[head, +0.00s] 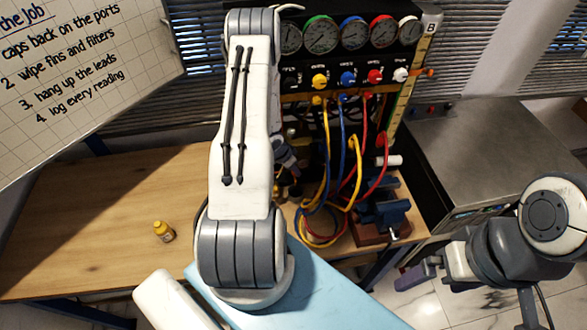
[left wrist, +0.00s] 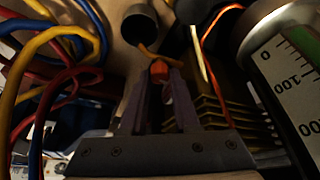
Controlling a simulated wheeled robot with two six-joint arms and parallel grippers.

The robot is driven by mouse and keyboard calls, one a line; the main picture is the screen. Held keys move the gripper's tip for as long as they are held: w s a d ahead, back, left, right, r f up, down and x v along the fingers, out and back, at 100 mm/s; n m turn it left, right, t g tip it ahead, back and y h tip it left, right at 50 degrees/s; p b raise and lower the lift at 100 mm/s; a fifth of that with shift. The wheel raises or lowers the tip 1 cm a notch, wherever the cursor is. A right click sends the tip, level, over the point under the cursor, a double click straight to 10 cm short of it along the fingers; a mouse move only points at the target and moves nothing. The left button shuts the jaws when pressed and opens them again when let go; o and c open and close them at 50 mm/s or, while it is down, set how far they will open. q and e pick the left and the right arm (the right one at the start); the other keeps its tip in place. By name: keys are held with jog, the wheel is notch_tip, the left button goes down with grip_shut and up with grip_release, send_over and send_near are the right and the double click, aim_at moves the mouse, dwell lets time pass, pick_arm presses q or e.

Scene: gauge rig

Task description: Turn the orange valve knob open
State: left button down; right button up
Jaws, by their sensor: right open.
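In the left wrist view an orange knob (left wrist: 158,70) sits between the tips of the two purple fingers of my left gripper (left wrist: 160,82), with an orange curved piece behind it. The fingers stand apart on either side of the knob; I cannot tell whether they press on it. In the head view my left arm hides most of that spot, beside the lower left of the gauge panel (head: 335,62). A small orange handle (head: 427,72) shows at the panel's right edge. My right gripper (head: 418,268) is open and empty, in front of the table's right end.
Yellow, blue and red hoses (head: 335,205) hang in loops before the panel. A blue vise (head: 385,212) stands to their right. A pressure gauge (left wrist: 285,70) is close at right in the wrist view.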

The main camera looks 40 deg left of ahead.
pick_arm(q)
jog(key=shift+f+n+y+b, duration=0.2)
jog(key=shift+n+b, duration=0.3)
jog(key=shift+b, duration=0.35)
jog(key=shift+f+n+y+b, duration=0.1)
jog(key=shift+n+y+b, duration=0.1)
jog(key=shift+n+b, duration=0.45)
jog(key=shift+d+r+n+b, duration=0.1)
jog(key=shift+r+n+b, duration=0.2)
jog(key=shift+b, duration=0.25)
jog(key=c, duration=0.9)
grip_release()
jog(key=p+v, duration=0.1)
jog(key=v, duration=0.9)
jog(key=shift+d+r, duration=0.2)
jog(key=shift+r, duration=0.05)
